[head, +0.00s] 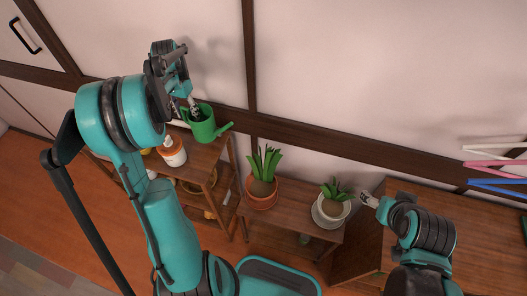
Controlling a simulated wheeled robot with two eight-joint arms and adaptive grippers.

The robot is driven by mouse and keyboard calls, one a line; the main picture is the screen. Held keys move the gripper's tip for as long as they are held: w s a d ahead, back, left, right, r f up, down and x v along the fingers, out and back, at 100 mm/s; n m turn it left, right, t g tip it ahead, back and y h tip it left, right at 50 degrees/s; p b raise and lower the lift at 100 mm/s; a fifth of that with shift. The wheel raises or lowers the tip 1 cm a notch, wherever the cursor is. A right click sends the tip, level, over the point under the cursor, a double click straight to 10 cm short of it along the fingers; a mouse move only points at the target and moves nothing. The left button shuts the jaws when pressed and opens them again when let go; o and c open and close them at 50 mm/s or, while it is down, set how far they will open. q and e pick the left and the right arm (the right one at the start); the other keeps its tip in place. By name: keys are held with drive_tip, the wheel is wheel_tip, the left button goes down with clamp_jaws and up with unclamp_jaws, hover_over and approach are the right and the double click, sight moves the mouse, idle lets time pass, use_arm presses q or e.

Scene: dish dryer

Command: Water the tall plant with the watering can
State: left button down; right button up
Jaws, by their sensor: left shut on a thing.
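The green watering can (205,127) is at the top of the left wooden shelf in the head view, with its spout pointing right. It looks roughly upright; I cannot tell whether it touches the shelf. My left gripper (193,108) is shut on its left side, and the arm hides part of the grip. The tall plant (265,165), with long green leaves, stands in a terracotta pot to the right of and below the can. My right gripper (367,198) is beside a shorter plant (334,192); its finger opening is too small to tell.
The shorter plant's pale pot (327,214) stands on a saucer on the same low wooden table (290,192) as the tall plant. A white and orange container (172,151) stands on the left shelf (207,153). The wall is close behind. Coloured hangers (495,165) are at the far right.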

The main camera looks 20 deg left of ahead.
sight(208, 125)
use_arm(q)
drive_tip(key=shift+w+f, duration=0.1)
drive_tip(key=shift+d, duration=0.1)
drive_tip(key=shift+s+d+r+y, duration=0.25)
drive_tip(key=shift+d+y, duration=0.35)
drive_tip(key=shift+y, duration=0.3)
drive_tip(key=shift+d+r+y, duration=0.15)
drive_tip(key=shift+d+y, duration=0.95)
drive_tip(key=shift+y, duration=0.1)
drive_tip(key=shift+d+r+y, duration=0.3)
drive_tip(key=shift+s+d+r+y, duration=0.1)
drive_tip(key=shift+d+r+y, duration=0.25)
drive_tip(key=shift+d+y, duration=0.2)
drive_tip(key=shift+s+d+r+t+y, duration=0.1)
drive_tip(key=shift+d+r+t+y, duration=0.25)
drive_tip(key=shift+d+r, duration=0.4)
idle(0.3)
drive_tip(key=shift+d+r, duration=0.15)
drive_tip(key=shift+d, duration=0.05)
